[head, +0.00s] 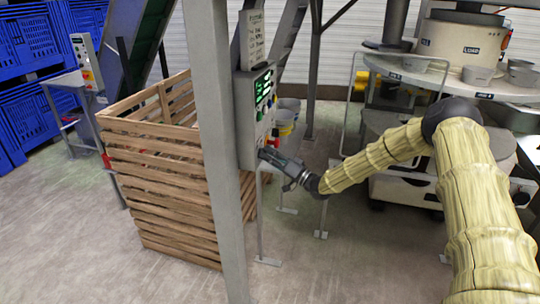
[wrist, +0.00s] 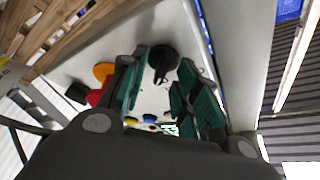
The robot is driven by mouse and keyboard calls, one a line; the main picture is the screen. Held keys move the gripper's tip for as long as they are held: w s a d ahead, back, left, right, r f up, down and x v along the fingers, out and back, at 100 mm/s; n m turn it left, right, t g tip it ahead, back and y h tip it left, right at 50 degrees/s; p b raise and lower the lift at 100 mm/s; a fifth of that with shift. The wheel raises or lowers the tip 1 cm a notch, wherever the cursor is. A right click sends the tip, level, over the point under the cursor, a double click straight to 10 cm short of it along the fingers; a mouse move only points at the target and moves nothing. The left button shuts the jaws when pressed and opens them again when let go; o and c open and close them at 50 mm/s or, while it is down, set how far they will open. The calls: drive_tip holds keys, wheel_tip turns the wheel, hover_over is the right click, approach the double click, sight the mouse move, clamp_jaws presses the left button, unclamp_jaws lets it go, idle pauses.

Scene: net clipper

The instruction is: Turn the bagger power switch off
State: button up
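The grey control box (head: 256,112) with green lit displays hangs on a post in the head view. My gripper (head: 270,155) is at the lower part of its front. In the wrist view the panel face (wrist: 140,35) fills the middle. A black rotary knob (wrist: 162,56) on it appears between the fingertips of my open gripper (wrist: 163,68); I cannot tell whether they touch it. No label on the knob is readable. A red button on an orange-yellow base (wrist: 103,72) lies left of the left finger, partly hidden by it.
A grey post (head: 215,150) stands just left of the box. A slatted wooden crate (head: 160,190) is behind it. A round metal table (head: 450,80) with bowls is at the right. The floor (head: 330,265) in front is clear.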

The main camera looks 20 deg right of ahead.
clamp_jaws()
drive_tip(key=shift+f+n+b, duration=0.2)
drive_tip(key=shift+n+b, duration=0.3)
drive_tip(key=shift+b, duration=0.5)
drive_tip(key=n+g+y+b, duration=0.2)
drive_tip(key=n+g+b, duration=0.1)
drive_tip(key=n+b, duration=0.5)
drive_tip(key=n+g+y+b, duration=0.2)
drive_tip(key=n+g+b, duration=0.1)
drive_tip(key=n+b, duration=0.4)
drive_tip(key=n+g+y+b, duration=0.2)
drive_tip(key=n+g+b, duration=0.1)
drive_tip(key=n+b, duration=0.5)
drive_tip(key=shift+w+d+r+n+g+y+b, duration=0.2)
drive_tip(key=shift+w+n+g+y+b, duration=0.1)
drive_tip(key=shift+n, duration=0.3)
drive_tip(key=shift+s+n, duration=0.1)
drive_tip(key=shift+n, duration=0.2)
